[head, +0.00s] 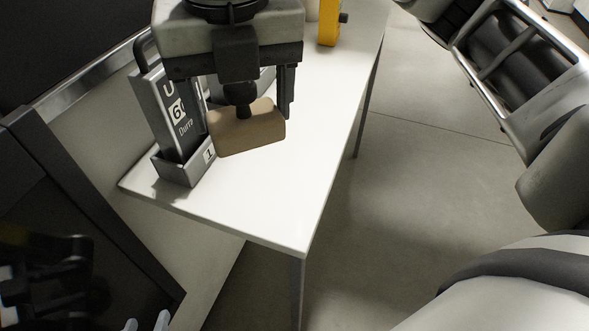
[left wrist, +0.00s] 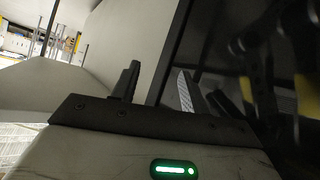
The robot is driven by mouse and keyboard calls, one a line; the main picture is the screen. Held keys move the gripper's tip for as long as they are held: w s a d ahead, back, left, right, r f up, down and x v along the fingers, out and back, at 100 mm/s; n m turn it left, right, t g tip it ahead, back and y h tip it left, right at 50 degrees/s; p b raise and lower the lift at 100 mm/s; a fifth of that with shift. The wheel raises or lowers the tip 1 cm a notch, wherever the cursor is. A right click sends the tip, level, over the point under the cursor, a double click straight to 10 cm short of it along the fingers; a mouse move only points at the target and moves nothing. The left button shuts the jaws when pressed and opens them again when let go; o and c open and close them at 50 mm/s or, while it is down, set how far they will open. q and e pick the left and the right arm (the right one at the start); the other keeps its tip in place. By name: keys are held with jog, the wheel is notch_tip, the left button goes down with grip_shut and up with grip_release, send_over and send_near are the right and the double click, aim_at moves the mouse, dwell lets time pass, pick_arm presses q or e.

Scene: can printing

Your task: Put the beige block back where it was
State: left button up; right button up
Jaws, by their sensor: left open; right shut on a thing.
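The beige block (head: 246,130) is in my right gripper (head: 262,108) at the top middle of the head view. The right gripper is shut on it, with a dark finger in front of the block. The block appears above the white table (head: 262,205), next to a grey holder; I cannot tell whether it touches anything. My left gripper (head: 147,322) shows only as pale fingertips at the bottom edge of the head view. In the left wrist view the left gripper (left wrist: 158,73) is open and empty, in front of a dark panel.
The grey holder (head: 184,172), labelled 1, stands on the table's near left corner with a dark printed panel in it. A yellow object (head: 328,22) stands farther back. A dark machine (head: 60,210) is at the left. The table front is clear.

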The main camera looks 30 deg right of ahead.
aim_at(259, 117)
jog(key=shift+s+d+f+b, duration=0.2)
jog(key=shift+s+d+f, duration=0.1)
jog(key=shift+s+f, duration=0.25)
jog(key=shift+s+d+f+b, duration=0.25)
jog(key=shift+s+f, duration=0.15)
jog(key=shift+f, duration=0.25)
jog(key=w+d+f, duration=0.2)
jog(key=w+f, duration=0.1)
jog(key=w+d+f, duration=0.2)
jog(key=w+d, duration=0.1)
jog(key=w+d+f, duration=0.3)
jog(key=shift+w+d+f, duration=0.2)
jog(key=shift+w+f, duration=0.1)
jog(key=shift+w+d+f, duration=0.25)
jog(key=shift+w+f, duration=0.05)
jog(key=shift+f, duration=0.2)
notch_tip(259, 117, down, 2)
jog(key=shift+w+d+f, duration=0.15)
jog(key=shift+f, duration=0.6)
